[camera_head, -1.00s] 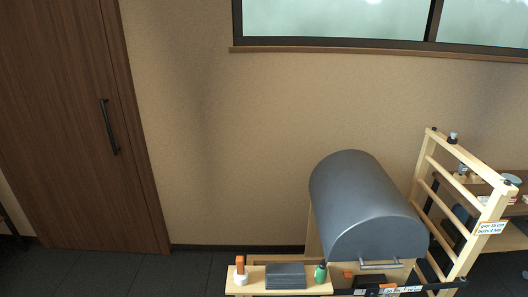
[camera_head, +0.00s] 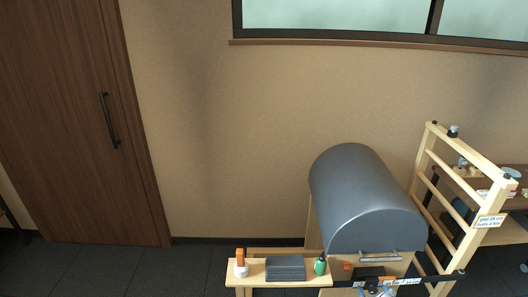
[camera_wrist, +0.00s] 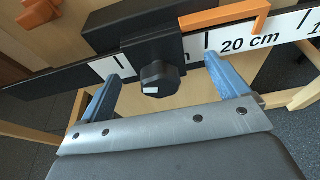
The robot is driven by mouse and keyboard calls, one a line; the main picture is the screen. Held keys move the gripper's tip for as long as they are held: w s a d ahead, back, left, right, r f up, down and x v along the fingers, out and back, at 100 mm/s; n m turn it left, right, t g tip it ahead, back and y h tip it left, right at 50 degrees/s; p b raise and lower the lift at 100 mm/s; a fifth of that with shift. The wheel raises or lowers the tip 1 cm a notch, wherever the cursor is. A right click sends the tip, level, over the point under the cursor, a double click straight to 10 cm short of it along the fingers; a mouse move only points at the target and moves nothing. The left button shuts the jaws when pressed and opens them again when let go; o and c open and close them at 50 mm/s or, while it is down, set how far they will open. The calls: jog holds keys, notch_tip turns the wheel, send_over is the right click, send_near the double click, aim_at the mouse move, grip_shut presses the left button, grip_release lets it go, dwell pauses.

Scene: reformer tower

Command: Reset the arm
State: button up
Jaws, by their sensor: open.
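My gripper (camera_wrist: 163,58) is open in the wrist view, with two blue fingers spread wide. A black knob (camera_wrist: 160,78) on a black slider block (camera_wrist: 152,52) shows between the fingers, with a visible gap on each side. The slider sits on a dark rail with a white printed scale (camera_wrist: 285,36) reading "20 cm". An orange marker (camera_wrist: 225,15) rests along the rail's top to the right of the slider. In the head view, a small pale and dark part at the bottom edge, below the rail, may be my gripper; it is mostly cut off.
A grey barrel (camera_head: 365,200) stands behind the rail. A wooden shelf (camera_head: 258,280) at left holds an orange-topped white bottle (camera_head: 241,262), a grey block (camera_head: 285,268) and a green bottle (camera_head: 320,265). A wooden ladder frame (camera_head: 425,165) rises at right.

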jog(key=w+a+r+v, duration=0.1)
jog(key=a+r+v, duration=0.1)
jog(key=v, duration=1.2)
jog(key=s+a+r+g, duration=0.1)
jog(key=s+a+r, duration=0.8)
jog(key=s+r, duration=0.25)
jog(key=shift+x, duration=2.15)
jog(key=shift+d+r, duration=0.1)
jog(key=c, duration=0.7)
jog(key=w+d+f+g, duration=0.3)
jog(key=w+d+g, duration=0.3)
jog(key=d, duration=0.6)
jog(key=shift+t+y, duration=0.3)
jog(key=shift+t, duration=0.4)
jog(key=x, duration=1.7)
jog(key=shift+w+a, duration=0.15)
jog(key=shift+w, duration=0.35)
